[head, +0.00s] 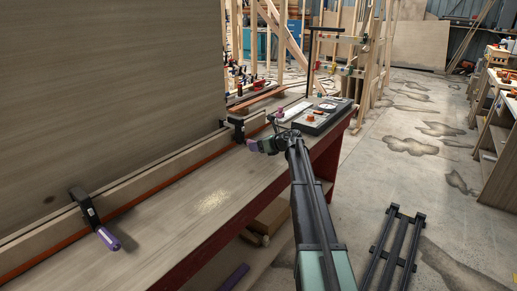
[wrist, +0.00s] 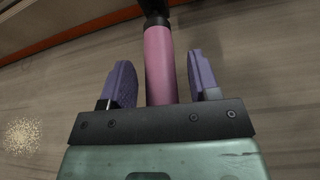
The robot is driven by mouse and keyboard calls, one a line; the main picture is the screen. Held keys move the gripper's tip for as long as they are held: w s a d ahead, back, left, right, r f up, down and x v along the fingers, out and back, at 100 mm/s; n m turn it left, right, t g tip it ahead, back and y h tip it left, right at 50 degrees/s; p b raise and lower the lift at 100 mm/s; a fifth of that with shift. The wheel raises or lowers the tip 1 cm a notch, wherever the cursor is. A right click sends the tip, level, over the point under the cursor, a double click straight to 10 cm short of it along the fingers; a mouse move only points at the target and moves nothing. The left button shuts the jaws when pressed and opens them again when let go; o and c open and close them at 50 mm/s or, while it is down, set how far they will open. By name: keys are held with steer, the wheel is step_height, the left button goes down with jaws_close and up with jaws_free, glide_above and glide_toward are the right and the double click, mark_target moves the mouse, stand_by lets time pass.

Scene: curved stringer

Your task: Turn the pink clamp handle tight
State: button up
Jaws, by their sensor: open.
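The pink clamp handle (wrist: 159,64) stands between the two purple fingers of my gripper (wrist: 161,82) in the wrist view. The fingers are open, with a visible gap on each side of the handle. The handle's near end reaches my gripper's dark crossbar, and its far end meets a black clamp part (wrist: 153,8). In the head view, my gripper (head: 254,146) is at the far black clamp (head: 238,130) on the bench edge board. There the pink handle is mostly hidden by my gripper.
A second black clamp (head: 84,205) with a purple handle (head: 109,239) grips the board at the near left. A large wood panel (head: 110,90) rises behind the board. A dark tool case (head: 322,116) lies at the bench's far end. The near benchtop (head: 190,205) is clear.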

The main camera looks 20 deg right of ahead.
steer(key=shift+c, duration=0.2)
steer(key=c, duration=0.9)
steer(key=m+y, duration=0.1)
steer(key=m, duration=0.1)
steer(key=m+y+b, duration=0.1)
steer(key=shift+d+f+m+g+b, duration=0.2)
steer(key=shift+m+g+b, duration=0.1)
steer(key=shift+m+g, duration=0.1)
steer(key=shift+m+y+b, duration=1.1)
steer(key=shift+m+y, duration=0.3)
steer(key=shift+m, duration=0.5)
steer(key=o, duration=0.9)
